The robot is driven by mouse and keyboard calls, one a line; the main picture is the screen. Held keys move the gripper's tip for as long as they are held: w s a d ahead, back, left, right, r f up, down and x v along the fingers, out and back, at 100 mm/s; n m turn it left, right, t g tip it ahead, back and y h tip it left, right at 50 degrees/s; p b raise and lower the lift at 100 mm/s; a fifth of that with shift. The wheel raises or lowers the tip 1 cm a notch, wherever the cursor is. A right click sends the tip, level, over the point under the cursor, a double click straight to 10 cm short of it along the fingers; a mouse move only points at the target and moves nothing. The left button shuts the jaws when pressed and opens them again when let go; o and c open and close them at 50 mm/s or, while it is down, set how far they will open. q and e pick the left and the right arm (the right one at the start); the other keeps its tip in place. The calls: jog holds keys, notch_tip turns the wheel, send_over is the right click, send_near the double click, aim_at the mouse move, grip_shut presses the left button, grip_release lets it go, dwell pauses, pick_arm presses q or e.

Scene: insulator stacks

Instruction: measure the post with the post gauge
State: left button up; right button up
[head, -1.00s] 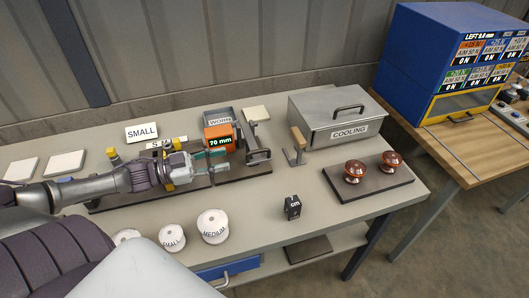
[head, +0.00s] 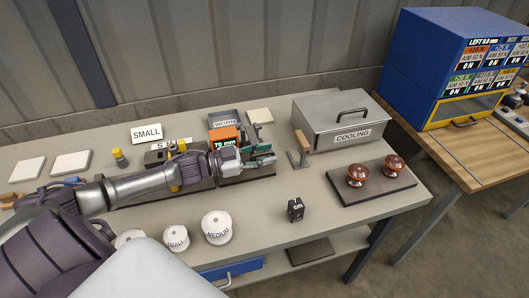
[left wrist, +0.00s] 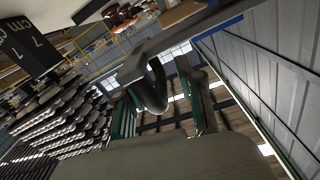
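An orange block with a "70 mm" display (head: 224,137), which looks like the post gauge, sits on a dark base on the bench. A grey upright bracket stands at its right end, now mostly hidden by my left gripper (head: 262,160). In the left wrist view my left gripper (left wrist: 160,110) has its green-padded fingers spread, with a curved grey bar (left wrist: 153,88) between them. I cannot tell whether the pads touch it. No post is clearly identifiable. My right gripper is not in view.
A wood-handled metal piece (head: 303,145) stands left of the grey COOLING box (head: 339,118). Two brown insulators (head: 361,174) sit on a dark plate. A black "cm" block (head: 295,209) and white SMALL and MEDIUM discs (head: 217,227) stand at the front. The bench between block and discs is free.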

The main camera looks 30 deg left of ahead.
pick_arm(q)
grip_shut()
jog(key=shift+r, duration=0.2)
dwell(0.3)
